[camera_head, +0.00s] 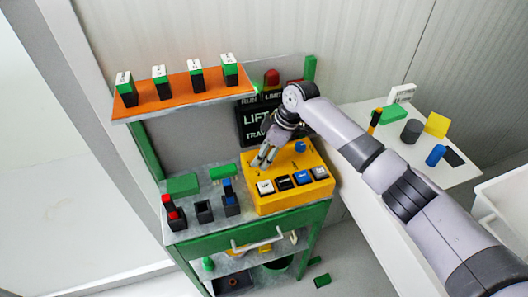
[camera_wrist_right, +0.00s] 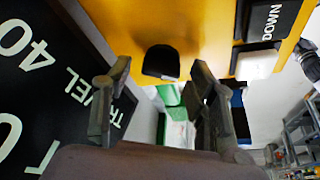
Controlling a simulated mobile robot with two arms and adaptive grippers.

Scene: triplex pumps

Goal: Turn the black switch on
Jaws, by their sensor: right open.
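The black switch (camera_wrist_right: 160,62) is a dark rounded knob on the yellow control box (camera_head: 297,203). In the wrist view it sits just beyond and between the fingertips of my right gripper (camera_wrist_right: 158,82), with a gap on each side. In the head view my right gripper (camera_head: 263,162) is over the box's back left part, open and pointing down, and hides the switch. I cannot tell how the switch is turned. My left gripper is not in view.
A blue knob (camera_head: 300,147) stands right of the gripper. White, black and blue buttons (camera_head: 302,179) line the box's front. A dark display (camera_head: 256,122) and red lamp (camera_head: 271,78) stand behind. An orange shelf (camera_head: 183,93) overhangs at left.

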